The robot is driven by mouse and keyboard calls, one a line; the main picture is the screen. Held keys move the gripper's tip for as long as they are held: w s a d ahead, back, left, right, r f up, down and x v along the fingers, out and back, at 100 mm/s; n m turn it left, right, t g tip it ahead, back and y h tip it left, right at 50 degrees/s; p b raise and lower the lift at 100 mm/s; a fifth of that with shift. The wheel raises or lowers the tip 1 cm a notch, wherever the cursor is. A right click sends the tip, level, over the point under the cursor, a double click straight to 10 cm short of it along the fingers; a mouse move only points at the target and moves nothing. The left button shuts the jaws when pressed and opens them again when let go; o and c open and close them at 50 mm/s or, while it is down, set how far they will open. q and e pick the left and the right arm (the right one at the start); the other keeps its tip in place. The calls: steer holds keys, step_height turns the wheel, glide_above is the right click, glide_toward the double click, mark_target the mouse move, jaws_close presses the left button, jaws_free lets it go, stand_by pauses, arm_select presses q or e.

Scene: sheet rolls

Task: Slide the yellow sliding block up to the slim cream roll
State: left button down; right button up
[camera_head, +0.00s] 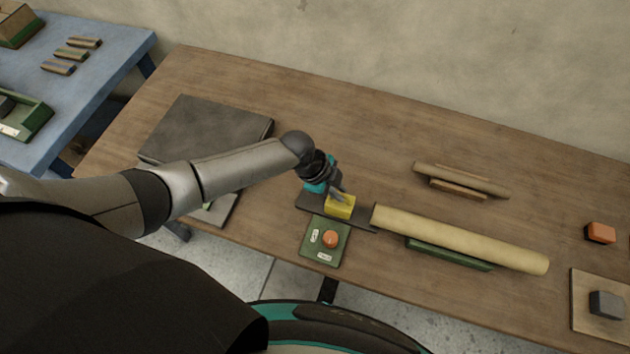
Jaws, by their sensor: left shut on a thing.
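The yellow sliding block (340,206) sits on a dark flat track (359,225) near the middle of the table. My left gripper (338,192) is over the block from behind and shut on it; its fingertips are partly hidden. A long cream roll (460,239) lies to the right of the block on a green support (450,255), with a gap between its left end and the block. A shorter, thinner tan-cream roll (462,180) lies farther back on a wooden support (458,189). My right gripper is out of view.
A green panel (310,254) with an orange round button (330,239) is in front of the track. A dark grey slab (207,132) lies at the left. An orange block (600,233) and a grey block (606,304) on a pale board are at the right. The back of the table is clear.

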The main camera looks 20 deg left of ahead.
arm_select(q)
steer(key=d, duration=0.5)
steer(key=shift+s, duration=0.15)
steer(key=c, duration=0.9)
jaws_free()
steer(key=p+v, duration=0.2)
steer(key=v, duration=1.3)
steer(key=shift+r, duration=0.1)
